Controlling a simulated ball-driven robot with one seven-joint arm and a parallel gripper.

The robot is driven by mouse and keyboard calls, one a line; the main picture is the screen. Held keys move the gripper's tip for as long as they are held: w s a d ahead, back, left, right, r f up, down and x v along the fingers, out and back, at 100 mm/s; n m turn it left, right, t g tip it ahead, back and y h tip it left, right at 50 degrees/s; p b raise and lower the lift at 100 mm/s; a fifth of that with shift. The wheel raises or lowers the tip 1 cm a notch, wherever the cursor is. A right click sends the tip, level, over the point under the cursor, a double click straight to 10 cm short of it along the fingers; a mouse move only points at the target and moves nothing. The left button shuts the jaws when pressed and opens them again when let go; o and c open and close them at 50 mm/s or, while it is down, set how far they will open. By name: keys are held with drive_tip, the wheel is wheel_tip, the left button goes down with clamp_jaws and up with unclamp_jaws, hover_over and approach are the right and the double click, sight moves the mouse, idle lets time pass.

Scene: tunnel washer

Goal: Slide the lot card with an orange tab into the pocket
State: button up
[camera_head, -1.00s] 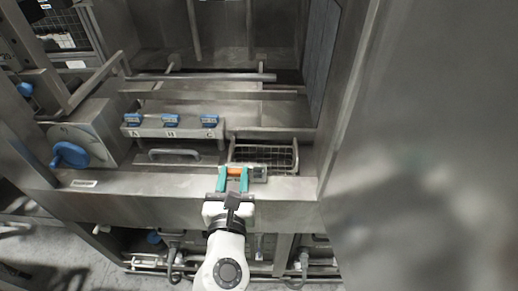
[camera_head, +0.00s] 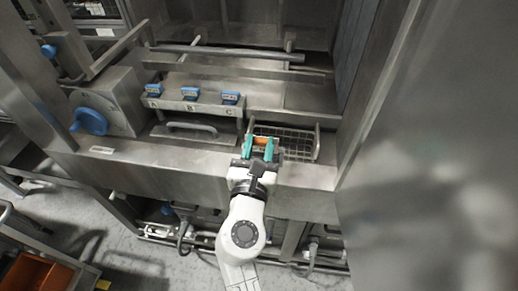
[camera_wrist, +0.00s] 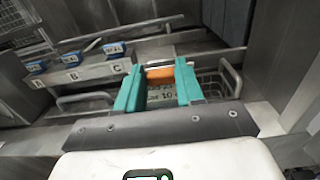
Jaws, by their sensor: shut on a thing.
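The lot card's orange tab (camera_head: 265,142) shows between the two teal fingers of my gripper (camera_head: 260,147). In the wrist view, my gripper (camera_wrist: 160,88) is shut on the card, with a finger at each side. The orange tab (camera_wrist: 160,74) is at the far edge, and the pale card face (camera_wrist: 160,96) with dark print shows nearer the wrist. The fingers are over the left part of a wire basket (camera_head: 302,150), behind the steel front ledge. I cannot make out the pocket; it may be hidden by my gripper.
Several blue-topped blocks (camera_head: 191,94) stand on a rail lettered A, B, C, left of my gripper. A bar handle (camera_head: 192,127) lies in front of them. A blue knob (camera_head: 91,121) is farther left. A steel wall (camera_head: 430,150) closes the right side.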

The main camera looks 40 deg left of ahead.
sight(261, 150)
drive_tip(key=shift+w+a+f+b, duration=0.35)
drive_tip(key=shift+w+a+b, duration=0.05)
drive_tip(key=shift+w+b, duration=0.2)
drive_tip(key=shift+w+a+f+b, duration=0.35)
drive_tip(key=shift+w+b, duration=0.25)
drive_tip(key=shift+f+b, duration=1.35)
drive_tip(key=shift+f, duration=0.15)
drive_tip(key=shift+f, duration=0.15)
drive_tip(key=shift+f, duration=0.3)
drive_tip(key=shift+f+b, duration=0.45)
drive_tip(key=shift+b, duration=0.1)
drive_tip(key=o, duration=1.1)
